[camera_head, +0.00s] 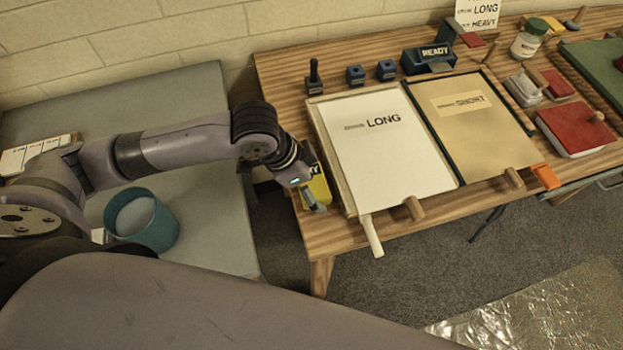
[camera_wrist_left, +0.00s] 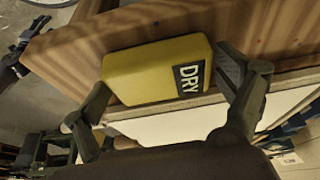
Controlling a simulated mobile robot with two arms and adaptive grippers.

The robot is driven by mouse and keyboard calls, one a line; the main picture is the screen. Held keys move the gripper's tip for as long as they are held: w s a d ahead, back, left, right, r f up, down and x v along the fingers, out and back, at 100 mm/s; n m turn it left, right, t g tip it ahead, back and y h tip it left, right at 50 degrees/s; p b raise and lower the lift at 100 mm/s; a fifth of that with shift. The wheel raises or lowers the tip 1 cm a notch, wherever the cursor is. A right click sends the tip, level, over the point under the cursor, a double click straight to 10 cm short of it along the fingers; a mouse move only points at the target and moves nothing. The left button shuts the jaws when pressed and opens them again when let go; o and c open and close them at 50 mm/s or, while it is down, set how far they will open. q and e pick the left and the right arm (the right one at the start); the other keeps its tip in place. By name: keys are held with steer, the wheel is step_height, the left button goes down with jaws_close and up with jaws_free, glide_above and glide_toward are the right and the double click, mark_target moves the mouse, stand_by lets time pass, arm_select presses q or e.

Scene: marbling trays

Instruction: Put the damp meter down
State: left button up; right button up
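The damp meter (camera_head: 319,187) is a yellow block with a black label at the left end of the wooden table, left of the LONG tray. In the left wrist view the meter (camera_wrist_left: 155,72) shows the word DRY on its label. My left gripper (camera_head: 314,193) is at the meter, and its dark fingers (camera_wrist_left: 165,80) lie along the two sides, looking shut on it. I cannot tell whether the meter's underside touches the wooden table (camera_head: 285,90).
The LONG tray (camera_head: 311,110) and the SHORT tray (camera_head: 535,160) lie right of the meter, with wooden handles at their front. Small dark blocks and a READY box (camera_head: 428,58) stand behind. A grey bench (camera_head: 215,215) with a teal bucket (camera_head: 150,235) is at left.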

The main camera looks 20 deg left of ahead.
arm_select(q)
steer(key=shift+o, duration=0.5)
steer(key=shift+r, duration=0.1)
steer(key=shift+a+r, duration=0.1)
steer(key=shift+r, duration=0.25)
steer(key=v, duration=1.1)
steer(key=shift+r, duration=0.2)
steer(key=shift+s, duration=0.1)
